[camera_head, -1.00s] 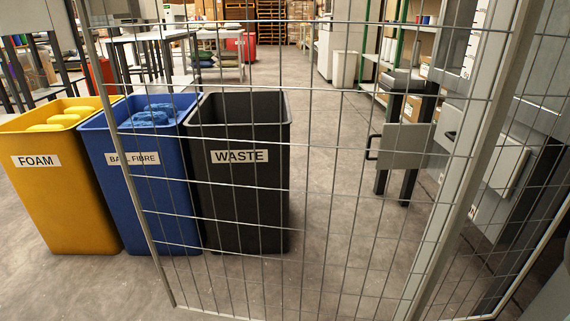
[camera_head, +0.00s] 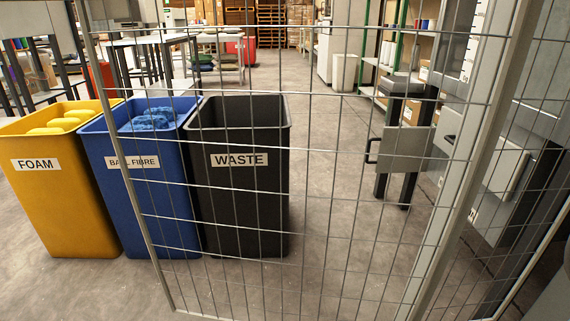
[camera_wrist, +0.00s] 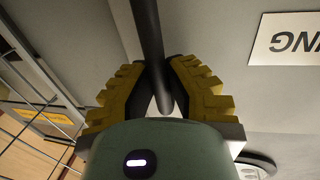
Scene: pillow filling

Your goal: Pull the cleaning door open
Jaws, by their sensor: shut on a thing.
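In the wrist view, a dark round bar handle (camera_wrist: 147,28) runs down between the yellow fingers of my gripper (camera_wrist: 161,80). The fingers are shut on it, one on each side. Behind the handle is a pale grey panel (camera_wrist: 215,50), seemingly the cleaning door. A white label (camera_wrist: 285,38) on it shows upside-down letters reading "ING"; the rest is cut off. A vertical seam or edge runs left of the handle. The head view does not show my gripper.
A wire mesh panel (camera_head: 330,153) stands close in the head view. Beyond it are yellow FOAM (camera_head: 60,210), blue BALL FIBRE (camera_head: 150,205) and black WASTE (camera_head: 245,200) bins. A grey machine plate with black handle (camera_head: 372,150) stands right. Wire mesh (camera_wrist: 30,110) lies left in the wrist view.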

